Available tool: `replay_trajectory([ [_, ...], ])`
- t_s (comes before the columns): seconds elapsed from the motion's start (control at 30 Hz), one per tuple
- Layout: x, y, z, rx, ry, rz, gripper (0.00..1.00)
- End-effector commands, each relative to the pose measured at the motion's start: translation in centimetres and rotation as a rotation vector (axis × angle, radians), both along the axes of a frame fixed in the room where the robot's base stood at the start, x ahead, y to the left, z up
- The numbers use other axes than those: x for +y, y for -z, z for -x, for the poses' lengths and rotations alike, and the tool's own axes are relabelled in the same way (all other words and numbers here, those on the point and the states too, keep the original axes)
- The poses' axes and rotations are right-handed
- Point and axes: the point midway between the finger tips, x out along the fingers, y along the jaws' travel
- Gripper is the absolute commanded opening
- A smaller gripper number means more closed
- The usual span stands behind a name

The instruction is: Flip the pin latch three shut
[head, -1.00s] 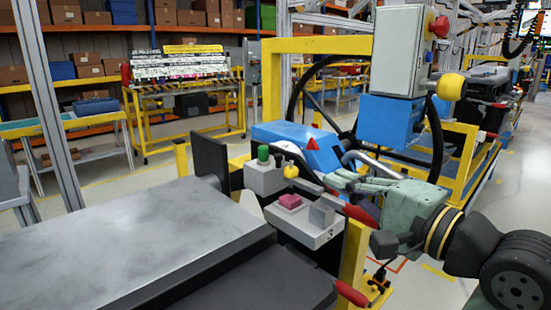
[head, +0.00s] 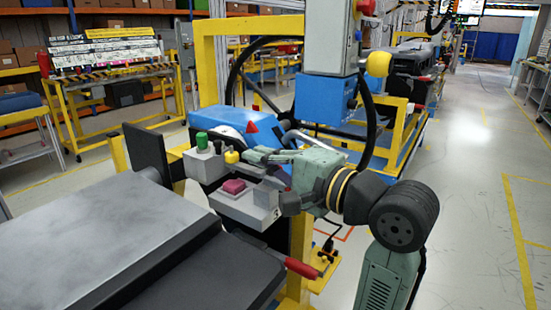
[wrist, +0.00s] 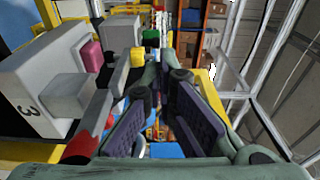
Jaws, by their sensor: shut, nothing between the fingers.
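The grey box marked 3 (wrist: 28,110) carries a pink block (wrist: 92,53) and a grey block (wrist: 70,95). I cannot tell the latch's exact position. My gripper (wrist: 162,85) is shut and empty, its tips close to the yellow knob (wrist: 137,58); I cannot tell whether they touch. My wrist hides part of the latch area in the head view.
A green knob (head: 201,140) and a red cone (head: 251,127) stand near the fingertips. Another red handle (head: 300,268) sticks out in front. A blue control box (head: 325,98) hangs behind. A grey-topped bench (head: 100,240) fills the lower left. Open floor lies right.

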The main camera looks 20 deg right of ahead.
Motion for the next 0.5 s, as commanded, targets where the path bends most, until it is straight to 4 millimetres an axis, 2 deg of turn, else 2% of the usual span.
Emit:
replay_trajectory([
  [0.03,0.6,-0.2,-1.1,0.004,-0.004,0.000,0.00],
  [0.2,2.2,-0.1,-4.2,0.003,-0.003,-0.001,0.00],
  [0.33,3.0,-0.1,-5.9,0.002,-0.001,0.000,0.00],
  [0.5,3.6,0.0,-7.2,0.001,0.000,0.000,0.00],
])
